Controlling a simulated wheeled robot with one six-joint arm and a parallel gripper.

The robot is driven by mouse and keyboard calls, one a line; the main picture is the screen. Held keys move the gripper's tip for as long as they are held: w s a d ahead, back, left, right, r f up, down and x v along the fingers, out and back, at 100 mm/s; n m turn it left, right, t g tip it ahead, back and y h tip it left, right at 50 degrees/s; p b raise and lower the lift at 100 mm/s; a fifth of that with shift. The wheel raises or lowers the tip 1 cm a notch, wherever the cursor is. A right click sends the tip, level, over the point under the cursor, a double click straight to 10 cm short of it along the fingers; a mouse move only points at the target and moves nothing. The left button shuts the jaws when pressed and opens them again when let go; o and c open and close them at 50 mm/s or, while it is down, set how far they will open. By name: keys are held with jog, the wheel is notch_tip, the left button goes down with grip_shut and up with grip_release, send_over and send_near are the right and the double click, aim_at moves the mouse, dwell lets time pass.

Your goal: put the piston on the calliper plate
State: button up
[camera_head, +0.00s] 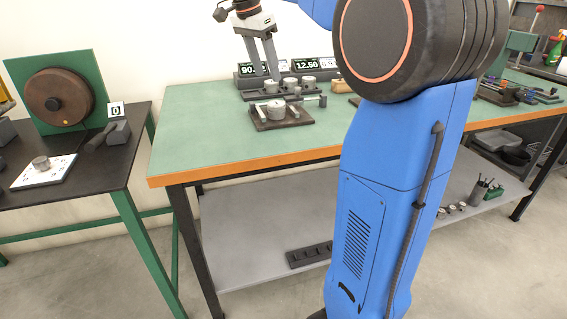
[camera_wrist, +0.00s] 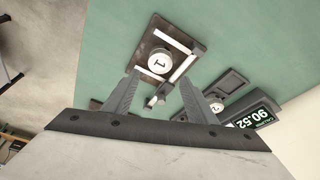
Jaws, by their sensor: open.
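A round silver piston marked 1 (camera_wrist: 159,62) sits on a dark brown plate (camera_wrist: 150,36) with white bars beside it; the piston (camera_head: 276,108) and plate (camera_head: 264,125) also show in the head view. This may be the calliper plate; its label cannot be read. My gripper (camera_head: 267,78) is open and empty above the bench, behind this plate in the head view. In the wrist view, the fingertips of my gripper (camera_wrist: 160,78) frame the lower side of the piston, apart from it as far as I can tell.
A dark tray with round metal parts (camera_head: 309,81) stands behind, before displays (camera_head: 307,65); one reads 90.52. A part marked 2 (camera_wrist: 216,107) lies near it. Another metal cylinder (camera_head: 40,162) stands on a white plate on the left black table. The green bench top (camera_head: 200,125) is clear at left.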

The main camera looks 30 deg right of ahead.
jog(key=s+a+f+n, duration=0.2)
jog(key=s+f+n, duration=0.1)
jog(key=s, duration=0.2)
jog(key=s+a+f+n+t+y, duration=0.1)
jog(key=s+a+f+n, duration=0.1)
jog(key=s, duration=0.3)
jog(key=s+a+f+n+t, duration=0.1)
jog(key=s+a+f+n, duration=0.2)
jog(key=s+f, duration=0.2)
jog(key=shift+s+a+f+n+y, duration=0.1)
jog(key=shift+s+n+y, duration=0.3)
jog(key=shift+s, duration=0.1)
jog(key=s+a+f+n+t, duration=0.1)
jog(key=s+a+f+n, duration=0.1)
jog(key=s+f+n, duration=0.2)
jog(key=s+a+f+n+t+y, duration=0.1)
jog(key=s+a+f+n, duration=0.2)
jog(key=s+f, duration=0.6)
notch_tip(320, 180, down, 3)
jog(key=shift+s+r+n+y, duration=0.1)
jog(key=shift+s+n+y, duration=0.2)
jog(key=shift+s+n, duration=0.1)
